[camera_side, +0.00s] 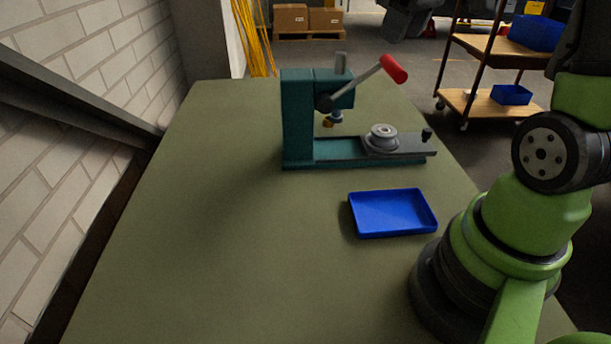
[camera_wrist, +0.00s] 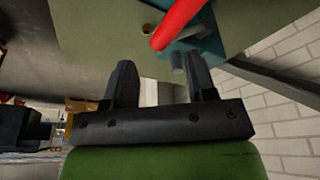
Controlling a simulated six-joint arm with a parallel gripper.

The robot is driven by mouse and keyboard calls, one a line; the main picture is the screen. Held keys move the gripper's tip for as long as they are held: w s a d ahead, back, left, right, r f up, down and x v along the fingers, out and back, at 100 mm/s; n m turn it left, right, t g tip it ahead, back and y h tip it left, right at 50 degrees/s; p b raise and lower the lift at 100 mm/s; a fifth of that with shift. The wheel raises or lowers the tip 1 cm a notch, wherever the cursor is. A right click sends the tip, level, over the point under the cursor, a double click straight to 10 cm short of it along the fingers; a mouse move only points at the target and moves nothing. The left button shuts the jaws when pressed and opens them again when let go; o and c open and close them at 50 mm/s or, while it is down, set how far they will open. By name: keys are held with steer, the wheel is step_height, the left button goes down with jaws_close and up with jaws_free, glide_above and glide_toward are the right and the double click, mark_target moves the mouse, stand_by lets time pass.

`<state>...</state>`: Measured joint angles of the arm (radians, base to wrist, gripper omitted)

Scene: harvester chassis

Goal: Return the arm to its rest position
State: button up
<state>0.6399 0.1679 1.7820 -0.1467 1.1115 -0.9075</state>
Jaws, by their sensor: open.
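My gripper (camera_wrist: 160,84) shows in the wrist view with its two dark fingers apart and nothing between them. Past the fingertips in that view are the press's red handle (camera_wrist: 180,22) and part of its teal body (camera_wrist: 203,45). In the side view my green arm stands at the right, and the gripper itself is out of the picture. The teal press (camera_side: 298,120) stands on the green table (camera_side: 230,260), its red-tipped lever (camera_side: 393,69) raised to the upper right. A grey round part (camera_side: 382,138) sits on the press's slide plate (camera_side: 415,147).
An empty blue tray (camera_side: 392,213) lies on the table between the press and my arm's base. A white brick wall (camera_side: 60,60) runs along the left. A shelf cart (camera_side: 500,105) with blue bins stands behind at the right. The table's left and front areas are clear.

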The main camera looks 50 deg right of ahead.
steer(key=s+a+r+m+t+y, duration=0.1)
steer(key=s+a+t, duration=0.1)
steer(key=s+a, duration=0.3)
steer(key=s+a+r+m+t+y, duration=0.1)
steer(key=s+a, duration=0.5)
steer(key=a, duration=0.8)
steer(key=shift+s+a+r+m+t+y, duration=0.2)
steer(key=shift+m+t+y, duration=0.1)
steer(key=shift+m+t, duration=0.15)
